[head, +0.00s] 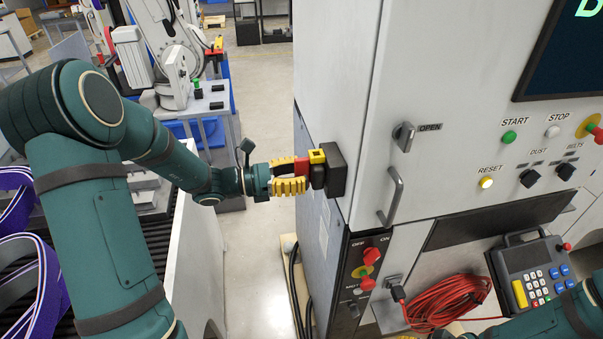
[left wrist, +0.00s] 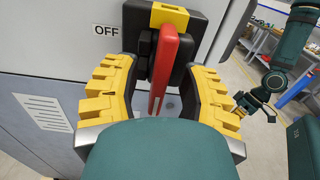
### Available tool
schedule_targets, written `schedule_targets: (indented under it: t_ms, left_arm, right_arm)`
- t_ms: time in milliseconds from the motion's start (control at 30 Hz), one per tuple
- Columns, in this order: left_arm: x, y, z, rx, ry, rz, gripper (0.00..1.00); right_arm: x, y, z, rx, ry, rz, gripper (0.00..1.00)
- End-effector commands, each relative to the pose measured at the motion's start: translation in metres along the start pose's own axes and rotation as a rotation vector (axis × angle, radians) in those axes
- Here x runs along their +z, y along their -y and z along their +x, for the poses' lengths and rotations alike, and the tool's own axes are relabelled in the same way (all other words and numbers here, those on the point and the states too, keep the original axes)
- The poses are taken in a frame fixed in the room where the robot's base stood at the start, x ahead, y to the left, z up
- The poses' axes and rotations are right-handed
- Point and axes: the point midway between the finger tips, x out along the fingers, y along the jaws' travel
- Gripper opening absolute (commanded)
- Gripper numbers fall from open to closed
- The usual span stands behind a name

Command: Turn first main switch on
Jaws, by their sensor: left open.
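The main switch (head: 335,170) is a black box with a yellow block and a red handle, fixed to the left side of the grey cabinet. In the left wrist view the red handle (left wrist: 164,62) hangs down from the yellow block (left wrist: 169,15), and an OFF label (left wrist: 107,30) is to its left. My left gripper (head: 303,176) is open around the handle, with one yellow-padded finger on each side and gaps visible. Part of my right arm (head: 565,312) shows at the lower right; its gripper (left wrist: 255,104) is small in the left wrist view and its jaw state is unclear.
The cabinet front has an OPEN knob (head: 404,136), a handle (head: 391,196), and START and STOP buttons. A lower panel has red switches (head: 370,256). A red cable coil (head: 447,302) and a keypad (head: 531,272) are lower right. A conveyor with purple straps is left.

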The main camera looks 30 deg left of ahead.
Motion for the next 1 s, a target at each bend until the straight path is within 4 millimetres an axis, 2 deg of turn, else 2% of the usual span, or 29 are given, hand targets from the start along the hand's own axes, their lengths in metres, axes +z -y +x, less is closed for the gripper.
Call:
schedule_targets:
  t_ms: [300,500,700,1000]
  left_arm:
    - [0.0,-0.001,-0.061,0.005,-0.001,0.0,0.42]
    - [0.0,-0.001,-0.095,0.004,0.0,0.0,0.42]
    - [0.0,0.0,-0.11,0.001,0.0,0.0,0.42]
    - [0.0,0.0,-0.111,0.0,0.0,0.0,0.42]
  right_arm:
    - [0.0,0.0,0.0,0.0,0.0,0.0,0.47]
    - [0.0,0.0,0.0,0.0,0.0,0.0,0.47]
    - [0.0,0.0,0.0,0.0,0.0,0.0,0.47]
    - [0.0,0.0,0.0,0.0,0.0,0.0,0.47]
